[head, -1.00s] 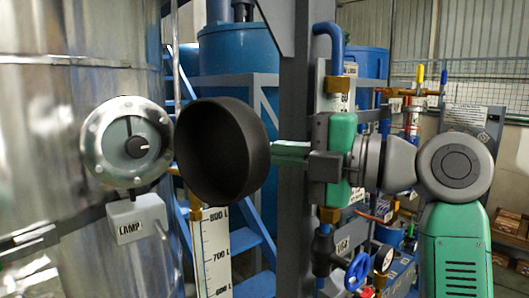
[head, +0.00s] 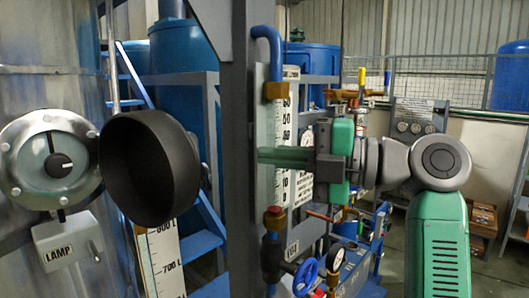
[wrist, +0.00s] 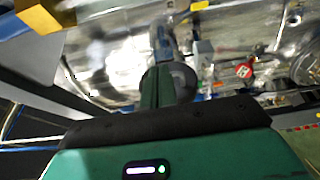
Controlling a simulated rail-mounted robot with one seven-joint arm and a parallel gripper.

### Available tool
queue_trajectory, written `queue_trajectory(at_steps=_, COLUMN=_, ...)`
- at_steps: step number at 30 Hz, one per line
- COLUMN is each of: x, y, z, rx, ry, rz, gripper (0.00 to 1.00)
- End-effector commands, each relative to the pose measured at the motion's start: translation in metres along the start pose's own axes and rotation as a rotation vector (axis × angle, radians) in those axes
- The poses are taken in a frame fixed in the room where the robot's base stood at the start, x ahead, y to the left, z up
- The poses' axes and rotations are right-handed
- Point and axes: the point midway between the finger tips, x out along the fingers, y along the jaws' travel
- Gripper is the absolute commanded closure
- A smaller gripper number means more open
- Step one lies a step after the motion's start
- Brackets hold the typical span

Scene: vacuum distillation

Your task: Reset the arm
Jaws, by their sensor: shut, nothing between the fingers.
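My gripper (head: 262,156) is at the middle of the head view, its green fingers pointing left and pressed together with nothing between them. My arm runs from it to the right and bends down at the grey joint. In the wrist view, the green fingers (wrist: 157,92) show beyond the dark gripper body. A round black cup-shaped part (head: 148,168) lies left of the fingertips in the head view, with a visible gap between.
A shiny metal tank (head: 45,100) with a round sight window (head: 48,160) and LAMP box (head: 68,238) stands left. Level scales, pipes and a blue valve wheel (head: 306,277) sit beneath and behind my gripper. Open floor (head: 395,250) shows at the right.

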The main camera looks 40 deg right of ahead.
Motion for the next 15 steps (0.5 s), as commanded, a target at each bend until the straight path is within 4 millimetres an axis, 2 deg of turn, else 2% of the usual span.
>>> queue_trajectory(at_steps=8, x=0.0, y=0.0, z=-0.001, rx=-0.001, ry=0.001, rz=0.0, gripper=1.0)
queue_trajectory(at_steps=10, x=0.007, y=-0.006, z=-0.002, rx=0.023, ry=-0.005, rz=-0.007, gripper=1.0)
queue_trajectory(at_steps=11, x=0.015, y=-0.015, z=-0.003, rx=0.057, ry=-0.014, rz=-0.016, gripper=1.0)
queue_trajectory(at_steps=13, x=0.046, y=-0.045, z=-0.009, rx=0.191, ry=-0.058, rz=-0.045, gripper=1.0)
queue_trajectory(at_steps=15, x=0.088, y=-0.087, z=-0.025, rx=0.392, ry=-0.14, rz=-0.073, gripper=1.0)
